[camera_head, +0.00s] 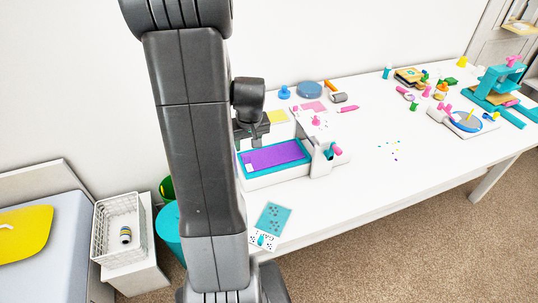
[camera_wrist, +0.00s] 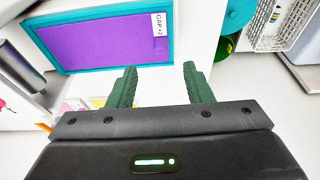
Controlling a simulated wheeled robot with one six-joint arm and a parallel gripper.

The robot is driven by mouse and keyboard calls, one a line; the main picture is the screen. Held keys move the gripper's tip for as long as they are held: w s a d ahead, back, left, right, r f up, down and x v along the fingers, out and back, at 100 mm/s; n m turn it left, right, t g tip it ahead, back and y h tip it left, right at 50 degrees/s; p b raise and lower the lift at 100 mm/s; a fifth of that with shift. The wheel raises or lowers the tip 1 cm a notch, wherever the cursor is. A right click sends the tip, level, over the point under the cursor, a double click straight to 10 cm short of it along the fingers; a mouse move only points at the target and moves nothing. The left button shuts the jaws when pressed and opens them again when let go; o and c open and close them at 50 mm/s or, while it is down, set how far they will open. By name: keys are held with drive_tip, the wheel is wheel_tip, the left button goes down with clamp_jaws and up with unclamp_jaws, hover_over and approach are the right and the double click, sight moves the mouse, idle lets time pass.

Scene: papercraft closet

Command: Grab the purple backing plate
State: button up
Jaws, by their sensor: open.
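The purple backing plate (camera_head: 274,156) lies flat inside a teal frame (camera_head: 243,170) on a white machine at the near left of the table. In the wrist view the purple plate (camera_wrist: 108,42) fills the upper left, with a white label reading "GAP +2" at its right end. My gripper (camera_wrist: 160,78) is open and empty, with its two dark green fingers apart. The fingertips show just below the plate's edge in the picture, and I see no contact. In the head view my arm hides part of the machine's left side, and the fingers are hard to make out.
The white table (camera_head: 345,185) holds a teal stencil card (camera_head: 272,218) at its near edge. Ink pads, a roller (camera_head: 343,98) and stamps stand behind the machine. A teal press (camera_head: 497,85) is at the far right. A white basket (camera_head: 120,228) stands left of the table. The table's middle is mostly clear.

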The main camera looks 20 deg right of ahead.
sight(246, 156)
drive_tip(key=shift+p+x, duration=0.75)
drive_tip(key=shift+x, duration=3)
drive_tip(key=shift+a, duration=0.1)
drive_tip(key=shift+c, duration=0.3)
clamp_jaws()
